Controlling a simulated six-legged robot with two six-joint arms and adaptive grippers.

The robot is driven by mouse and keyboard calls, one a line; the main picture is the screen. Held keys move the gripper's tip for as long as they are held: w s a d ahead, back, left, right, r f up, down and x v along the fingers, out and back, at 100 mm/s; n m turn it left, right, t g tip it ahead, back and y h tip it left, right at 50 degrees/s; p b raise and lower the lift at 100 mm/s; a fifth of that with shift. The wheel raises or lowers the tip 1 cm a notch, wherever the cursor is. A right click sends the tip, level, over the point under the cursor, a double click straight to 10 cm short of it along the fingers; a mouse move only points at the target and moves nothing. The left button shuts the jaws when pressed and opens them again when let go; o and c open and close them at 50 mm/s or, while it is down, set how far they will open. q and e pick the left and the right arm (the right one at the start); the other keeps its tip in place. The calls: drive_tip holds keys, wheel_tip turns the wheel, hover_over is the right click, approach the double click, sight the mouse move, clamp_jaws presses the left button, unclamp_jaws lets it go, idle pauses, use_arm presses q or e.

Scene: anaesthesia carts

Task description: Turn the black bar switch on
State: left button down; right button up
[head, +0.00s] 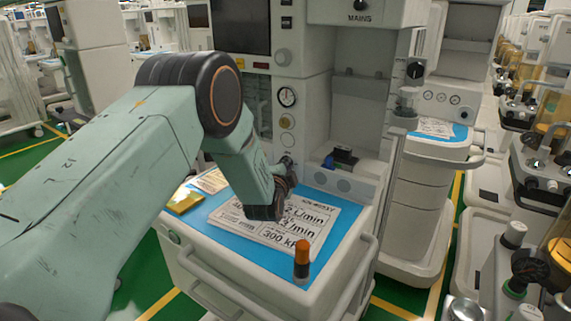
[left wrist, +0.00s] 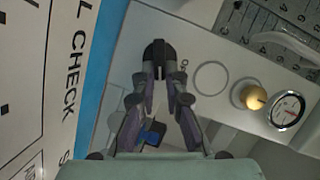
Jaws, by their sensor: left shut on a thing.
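The black bar switch (left wrist: 157,49) sits on the cart's pale front panel in the left wrist view, beside a small "ON" mark. My left gripper (left wrist: 160,74) is shut on it, with one fingertip on each side of the bar. In the head view my left gripper (head: 286,170) is at the lower panel of the middle cart, below the gauge. There the gripper and arm hide the switch. How far the bar is turned is hard to tell. My right gripper is in neither view.
A blue worktop (head: 226,213) carries a printed card (head: 262,236) and an orange-capped bottle (head: 302,262). A brass knob (left wrist: 253,97) and a round gauge (left wrist: 287,109) are beside the switch. A black-and-blue item (head: 342,158) lies on the ledge. Another cart (head: 428,175) stands close right.

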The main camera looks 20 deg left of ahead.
use_arm(q)
drive_tip(key=shift+d+f+m+t+y+b, duration=0.15)
drive_tip(key=shift+m+t, duration=0.1)
drive_tip(key=shift+m, duration=0.4)
drive_tip(key=shift+a+f+m+t+y+b, duration=0.1)
drive_tip(key=shift+m+t+b, duration=0.1)
drive_tip(key=shift+m, duration=0.4)
drive_tip(key=shift+d+f+m+t+y+b, duration=0.15)
drive_tip(key=shift+m+t, duration=0.1)
drive_tip(key=shift+m, duration=0.4)
drive_tip(key=shift+a+r, duration=0.1)
drive_tip(key=shift+r, duration=0.05)
drive_tip(key=c, duration=1.5)
unclamp_jaws()
drive_tip(key=shift+o, duration=0.5)
drive_tip(key=shift+w, duration=0.1)
drive_tip(key=v, duration=1.2)
drive_tip(key=shift+f, duration=0.3)
